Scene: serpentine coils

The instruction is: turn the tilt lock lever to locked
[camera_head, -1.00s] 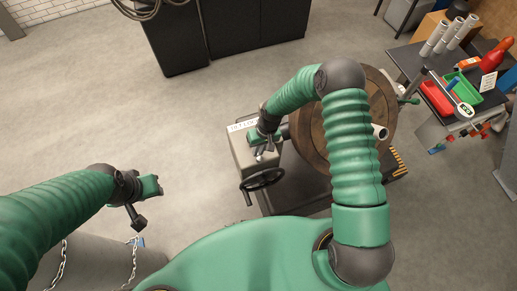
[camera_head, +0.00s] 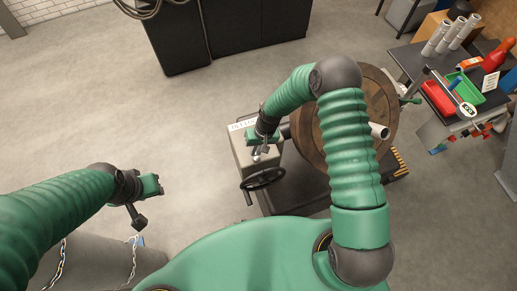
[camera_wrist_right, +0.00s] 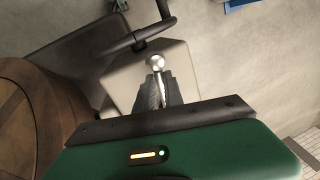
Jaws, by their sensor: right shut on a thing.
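The tilt lock lever (camera_wrist_right: 157,64) is a short bright metal rod with a ball knob, seen in the right wrist view on top of a pale box (camera_wrist_right: 118,90). My right gripper (camera_wrist_right: 155,92) is shut on the lever, with the ball standing out past the fingertips. In the head view the right gripper (camera_head: 259,150) is over the pale box (camera_head: 242,152), and the wrist partly covers the lever and a white label (camera_head: 238,126). The lever's base is hidden. My left gripper (camera_head: 148,200) hangs empty at the left, away from the box; its jaws are unclear.
A black handwheel (camera_head: 263,179) is on the near side of the box. A large round wooden drum (camera_head: 378,100) stands just right of it. A workbench (camera_head: 410,62) with red and green bins is at the far right. The floor (camera_head: 110,110) at left is open.

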